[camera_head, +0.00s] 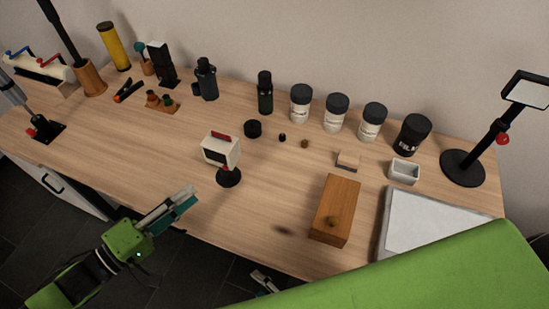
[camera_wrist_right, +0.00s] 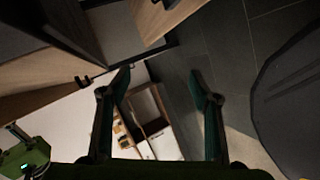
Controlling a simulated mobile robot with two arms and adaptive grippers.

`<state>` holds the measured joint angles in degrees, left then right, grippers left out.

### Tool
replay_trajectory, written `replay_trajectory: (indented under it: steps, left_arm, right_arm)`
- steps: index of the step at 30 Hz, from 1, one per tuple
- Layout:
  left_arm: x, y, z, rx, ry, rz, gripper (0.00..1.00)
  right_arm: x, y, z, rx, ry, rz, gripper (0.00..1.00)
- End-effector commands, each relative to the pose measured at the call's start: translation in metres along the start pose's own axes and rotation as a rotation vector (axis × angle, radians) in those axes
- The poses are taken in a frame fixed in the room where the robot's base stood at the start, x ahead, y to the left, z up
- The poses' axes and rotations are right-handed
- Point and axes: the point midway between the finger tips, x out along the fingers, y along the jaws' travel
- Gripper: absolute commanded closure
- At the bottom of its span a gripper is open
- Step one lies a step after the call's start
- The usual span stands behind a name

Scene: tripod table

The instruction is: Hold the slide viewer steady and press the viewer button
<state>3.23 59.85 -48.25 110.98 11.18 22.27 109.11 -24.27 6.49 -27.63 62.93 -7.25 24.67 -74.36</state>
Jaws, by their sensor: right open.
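The slide viewer (camera_head: 217,152) is a small cream box with a dark screen and a red bar, which looks like the button (camera_head: 221,137), on its top. It stands upright on a round black base (camera_head: 229,177) near the table's front edge. My left gripper (camera_head: 190,197) is at the front edge, to the lower left of the viewer and apart from it; its finger gap is hard to judge. My right gripper (camera_wrist_right: 160,75) is open and empty in the right wrist view. A bit of it shows below the front edge in the head view (camera_head: 264,281).
A wooden box (camera_head: 342,199) and a white-topped tray (camera_head: 430,222) stand right of the viewer. Several jars (camera_head: 336,113) and bottles line the back. A lamp (camera_head: 462,168) stands far right. The table between left gripper and viewer is clear.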

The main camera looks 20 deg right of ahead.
Motion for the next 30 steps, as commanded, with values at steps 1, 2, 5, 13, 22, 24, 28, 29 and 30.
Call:
replay_trajectory:
  steps: [1, 2, 5, 13, 22, 24, 28, 29, 30]
  left_arm:
    - [0.000, 0.000, 0.000, 0.000, 0.000, 0.000, 0.72]
    - [0.000, 0.000, 0.000, 0.000, 0.000, 0.000, 0.72]
    - [0.000, 0.000, 0.000, 0.000, 0.000, 0.000, 0.72]
    - [0.000, 0.000, 0.000, 0.000, 0.000, 0.000, 0.72]
    - [0.000, 0.000, 0.000, 0.000, 0.000, 0.000, 0.72]
    - [0.000, 0.000, 0.000, 0.000, 0.000, 0.000, 0.72]
    - [0.000, 0.000, 0.000, 0.000, 0.000, 0.000, 0.72]
    - [0.000, 0.000, 0.000, 0.000, 0.000, 0.000, 0.72]
    - [0.000, 0.000, 0.000, 0.000, 0.000, 0.000, 0.72]
  right_arm:
    - [0.000, 0.024, -0.021, -0.100, 0.042, 0.071, 0.43]
    - [-0.001, 0.037, -0.032, -0.162, 0.062, 0.115, 0.43]
    - [-0.009, 0.082, -0.071, -0.361, 0.113, 0.271, 0.43]
    - [-0.058, 0.209, -0.159, -0.814, 0.116, 0.752, 0.43]
    - [-0.142, 0.344, -0.225, -1.199, 0.120, 1.364, 0.43]
    - [-0.168, 0.364, -0.240, -1.295, 0.128, 1.515, 0.43]
    - [-0.175, 0.380, -0.238, -1.496, 0.278, 1.604, 0.43]
    - [-0.173, 0.382, -0.235, -1.528, 0.312, 1.595, 0.43]
    - [-0.170, 0.386, -0.231, -1.572, 0.350, 1.582, 0.43]
